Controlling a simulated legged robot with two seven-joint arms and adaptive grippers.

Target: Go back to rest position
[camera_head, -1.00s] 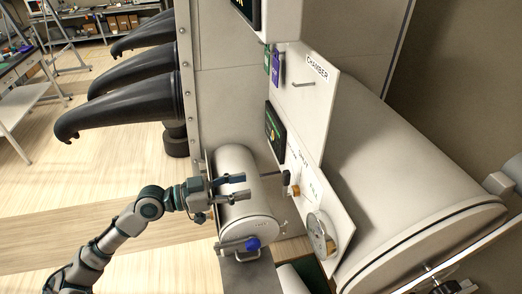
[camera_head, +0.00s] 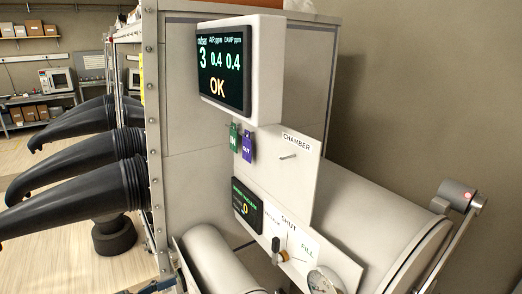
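A small dark piece at the bottom edge, left of the small cylinder, looks like the tip of my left gripper (camera_head: 160,287). The rest of it is cut off below the frame, so its opening and anything in it are hidden. My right gripper is not in view. The glove box (camera_head: 185,130) stands in the middle, with black gloves (camera_head: 95,190) sticking out to the left. Its screen (camera_head: 224,65) reads 3, 0.4, 0.4 and OK. The small cylinder (camera_head: 213,262) shows only its upper part at the bottom.
Below are a small screen (camera_head: 246,207), a valve knob (camera_head: 278,248) and a gauge (camera_head: 322,281). A large cylinder (camera_head: 365,215) lies at right. Floor (camera_head: 60,255) shows at left; shelves stand behind.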

